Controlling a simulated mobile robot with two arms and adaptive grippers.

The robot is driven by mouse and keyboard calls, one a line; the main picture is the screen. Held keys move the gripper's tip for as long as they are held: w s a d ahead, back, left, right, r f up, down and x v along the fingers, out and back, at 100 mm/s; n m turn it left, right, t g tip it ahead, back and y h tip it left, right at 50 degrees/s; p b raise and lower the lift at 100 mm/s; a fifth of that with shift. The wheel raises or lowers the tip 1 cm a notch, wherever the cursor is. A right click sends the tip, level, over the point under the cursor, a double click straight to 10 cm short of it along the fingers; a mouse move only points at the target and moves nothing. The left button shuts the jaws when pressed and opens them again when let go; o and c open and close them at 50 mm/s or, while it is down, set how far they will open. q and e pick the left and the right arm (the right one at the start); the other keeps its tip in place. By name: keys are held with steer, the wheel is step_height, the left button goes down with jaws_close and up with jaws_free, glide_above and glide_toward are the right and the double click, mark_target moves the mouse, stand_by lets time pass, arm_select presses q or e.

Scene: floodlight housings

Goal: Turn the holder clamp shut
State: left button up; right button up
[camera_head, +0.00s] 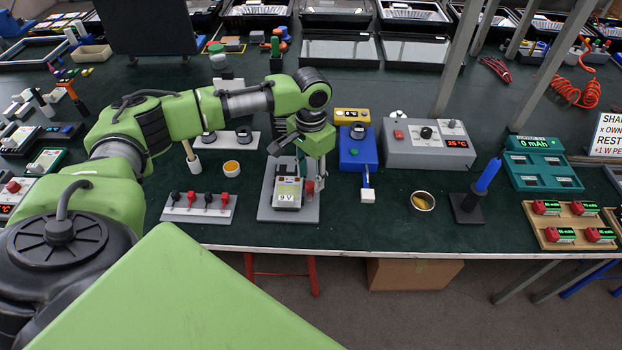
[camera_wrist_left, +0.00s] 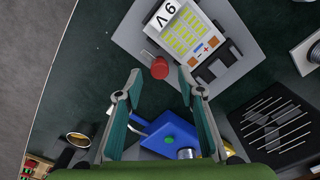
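The holder is a grey base plate (camera_head: 264,207) near the front edge of the table, and it also shows in the wrist view (camera_wrist_left: 236,68). A block marked "9V" (camera_head: 288,193) sits on it, with yellow label stripes in the wrist view (camera_wrist_left: 182,34). The clamp's red knob (camera_head: 310,187) is at the block's side on a thin metal lever; it shows clearly in the wrist view (camera_wrist_left: 160,68). My left gripper (camera_wrist_left: 160,80) is open, its fingertips either side of and just short of the knob, with nothing held. In the head view the gripper (camera_head: 302,163) hangs over the holder, partly hiding it. My right gripper is not in view.
A blue device (camera_head: 358,150) stands right of the holder, beside a grey power unit (camera_head: 425,146). A strip with red and black plugs (camera_head: 199,206) lies to the left. A metal cup (camera_head: 422,201) and a black stand with a blue rod (camera_head: 467,207) are farther right.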

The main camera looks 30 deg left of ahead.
arm_select(q)
steer(key=shift+f, duration=1.15)
jaws_close()
steer(key=shift+r, duration=0.1)
